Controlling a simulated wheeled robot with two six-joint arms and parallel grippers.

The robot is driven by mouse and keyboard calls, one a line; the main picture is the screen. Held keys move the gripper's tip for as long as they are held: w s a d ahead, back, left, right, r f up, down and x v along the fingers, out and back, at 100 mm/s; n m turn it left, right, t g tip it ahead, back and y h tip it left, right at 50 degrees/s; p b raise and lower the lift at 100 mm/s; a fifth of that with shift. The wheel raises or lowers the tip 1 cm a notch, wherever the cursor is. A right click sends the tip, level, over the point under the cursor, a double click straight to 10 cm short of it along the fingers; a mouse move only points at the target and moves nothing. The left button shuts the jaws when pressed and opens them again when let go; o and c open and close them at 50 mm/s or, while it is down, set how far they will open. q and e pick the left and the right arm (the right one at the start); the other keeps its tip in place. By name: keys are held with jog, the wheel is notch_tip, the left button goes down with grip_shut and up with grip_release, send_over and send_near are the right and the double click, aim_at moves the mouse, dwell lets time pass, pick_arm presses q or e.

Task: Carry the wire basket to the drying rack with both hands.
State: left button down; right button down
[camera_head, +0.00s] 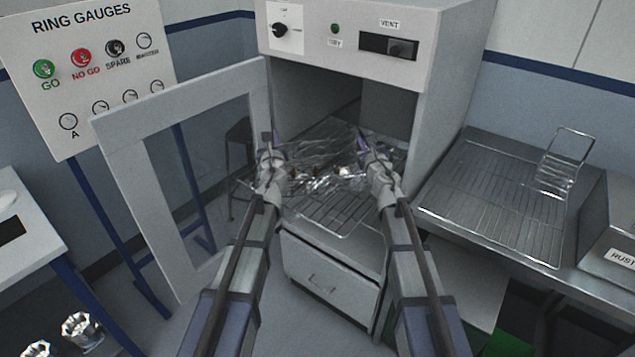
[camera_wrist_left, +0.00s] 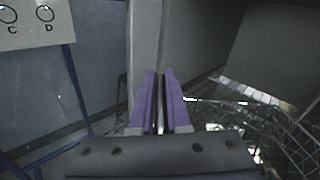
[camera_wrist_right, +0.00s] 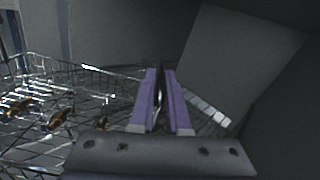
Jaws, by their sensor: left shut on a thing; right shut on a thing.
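The wire basket (camera_head: 318,160) is a shiny open wire mesh in the mouth of the grey oven-like cabinet (camera_head: 350,35). Small brass-coloured and bright metal parts (camera_wrist_right: 58,119) show inside it. My left gripper (camera_head: 268,142) is shut on the basket's left side, and my right gripper (camera_head: 363,145) is shut on its right side. The basket also shows to the right in the left wrist view (camera_wrist_left: 265,125) and to the left in the right wrist view (camera_wrist_right: 90,78). The drying rack (camera_head: 490,200) is a flat wire grid on the right-hand bench.
The cabinet door (camera_head: 180,110) stands open on the left. A wire shelf (camera_head: 330,212) sticks out under the basket, above a drawer (camera_head: 325,280). A wire stand (camera_head: 562,165) is at the rack's back right, and a grey box marked RUST (camera_head: 612,235) is beside it. Most of the rack is clear.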

pick_arm(q)
jog(key=shift+a+f+b, duration=0.2)
jog(key=shift+f+b, duration=0.3)
jog(key=shift+f, duration=0.2)
pick_arm(e)
jog(key=shift+d+f, duration=0.25)
jog(key=shift+f, duration=0.45)
pick_arm(q)
jog(key=c, duration=1.2)
grip_release()
pick_arm(e)
jog(key=c, duration=1.2)
grip_release()
jog(key=shift+r, duration=0.1)
pick_arm(q)
jog(key=o, duration=0.3)
jog(key=shift+d+r, duration=0.1)
jog(key=shift+d, duration=0.05)
pick_arm(e)
jog(key=o, duration=0.3)
jog(key=shift+a, duration=0.15)
